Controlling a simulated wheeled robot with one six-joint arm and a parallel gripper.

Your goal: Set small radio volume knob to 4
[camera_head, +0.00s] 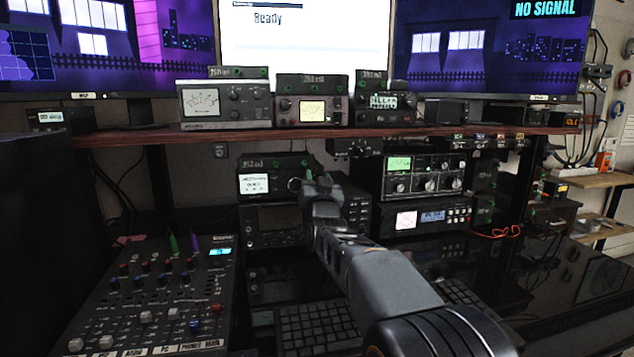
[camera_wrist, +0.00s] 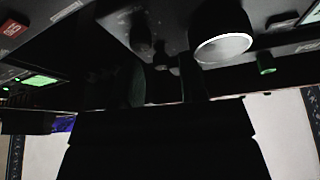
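A small black radio (camera_head: 268,183) with a lit white display stands on top of a larger dark unit, under the wooden shelf. A round knob (camera_head: 294,184) sits at the right of its display; I cannot read its setting or label. My gripper (camera_head: 312,178) is in front of the radio's right part, close to this knob, and hides part of the panel. In the wrist view a large dark knob with a bright rim (camera_wrist: 222,46) and a smaller dark knob (camera_wrist: 141,40) show close up. The fingers are too dark to tell their opening, or contact with a knob.
A mixer (camera_head: 150,300) lies at the front left and a keyboard (camera_head: 318,325) at the front middle. The wooden shelf (camera_head: 220,137) with several radios runs above my gripper. More radio units (camera_head: 424,178) stand close on the right.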

